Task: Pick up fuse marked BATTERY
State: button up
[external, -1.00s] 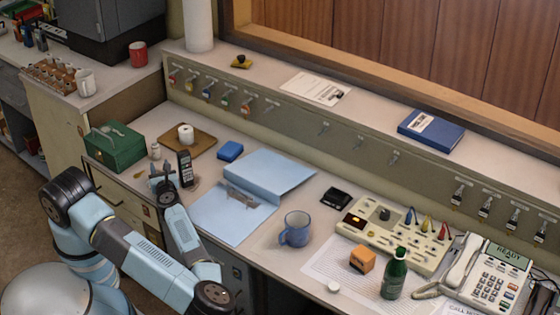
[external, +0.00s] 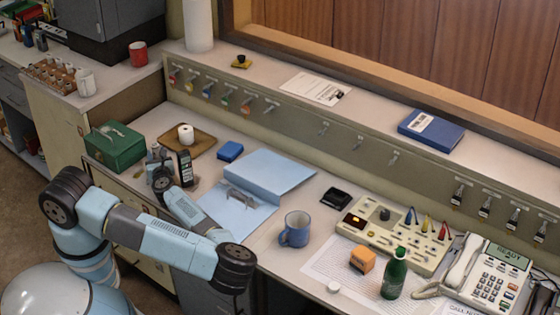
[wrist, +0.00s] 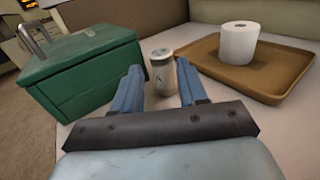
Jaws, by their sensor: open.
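A small pale cylinder with a grey label or band (wrist: 162,72) stands upright on the counter between the green box and the brown tray; it is probably the fuse, but I cannot read its marking. In the external view the cylinder (external: 155,148) is partly hidden by my gripper. My gripper (wrist: 159,70) is open, its two blue fingers pointing at the cylinder. In the wrist view the cylinder shows between the fingertips, slightly beyond them; I cannot tell whether they reach around it. My gripper also shows in the external view (external: 158,162), low over the counter.
A green box (external: 115,146) with a metal handle stands close on the left. A brown tray (external: 203,143) holds a white roll (external: 186,134). A dark upright handset (external: 185,167) stands just right of my gripper. A blue folder (external: 265,175) lies farther right.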

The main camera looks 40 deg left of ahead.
aim_at(156, 149)
jog(key=shift+x, duration=2.5)
jog(key=shift+w+d, duration=0.1)
jog(key=shift+w, duration=0.05)
jog(key=c, duration=0.7)
jog(key=shift+r, duration=0.15)
